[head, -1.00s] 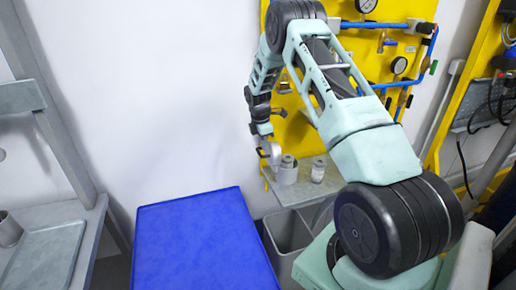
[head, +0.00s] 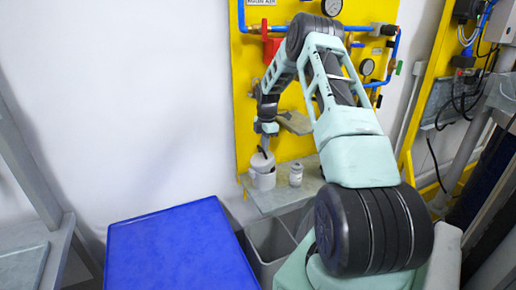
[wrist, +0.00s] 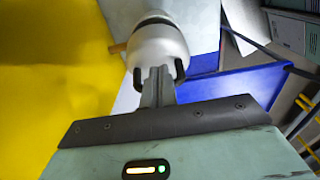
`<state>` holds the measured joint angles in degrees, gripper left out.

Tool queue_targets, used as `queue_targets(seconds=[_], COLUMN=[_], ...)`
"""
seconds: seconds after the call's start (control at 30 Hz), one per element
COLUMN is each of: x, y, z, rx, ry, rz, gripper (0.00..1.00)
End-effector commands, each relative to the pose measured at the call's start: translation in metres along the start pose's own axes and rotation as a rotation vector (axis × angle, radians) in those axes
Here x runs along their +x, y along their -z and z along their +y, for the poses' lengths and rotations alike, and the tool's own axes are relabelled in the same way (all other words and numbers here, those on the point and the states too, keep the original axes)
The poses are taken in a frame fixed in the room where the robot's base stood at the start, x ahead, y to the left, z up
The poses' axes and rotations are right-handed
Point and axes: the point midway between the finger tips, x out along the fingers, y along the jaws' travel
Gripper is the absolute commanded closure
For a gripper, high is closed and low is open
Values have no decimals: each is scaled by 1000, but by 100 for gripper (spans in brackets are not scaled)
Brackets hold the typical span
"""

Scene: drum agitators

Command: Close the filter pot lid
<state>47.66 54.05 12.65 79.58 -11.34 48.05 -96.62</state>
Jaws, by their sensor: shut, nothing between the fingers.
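The filter pot (head: 264,181) is a small pale cylinder on a grey shelf in front of the yellow panel in the head view. Its whitish lid (head: 261,163) lies over the pot's top and looks slightly tilted; I cannot tell whether it is fully seated. My gripper (head: 264,151) is just above the lid, fingers pointing down. In the wrist view my fingers (wrist: 158,72) are shut together with nothing between them, at the near side of the rounded white lid (wrist: 157,43). They overlap it in the picture; contact is unclear.
A second small pale container (head: 296,174) stands just right of the pot on the grey shelf (head: 275,201). The yellow panel (head: 246,100) with pipes and gauges rises behind. A blue surface (head: 180,250) and a grey bin (head: 270,240) are in front.

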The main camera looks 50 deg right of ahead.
Motion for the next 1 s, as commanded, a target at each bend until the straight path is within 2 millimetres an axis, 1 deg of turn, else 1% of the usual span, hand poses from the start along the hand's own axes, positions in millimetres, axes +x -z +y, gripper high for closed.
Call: queue_targets(seconds=[0.03, 0.2, 0.4, 1.0], x=[4, 10, 14, 15], y=[-4, -15, -22, -24], z=[0, 0, 0, 0], rx=[1, 0, -1, -1], ry=[-1, 0, 0, 0], rz=[1, 1, 0, 0], gripper=[100, 100, 100, 100])
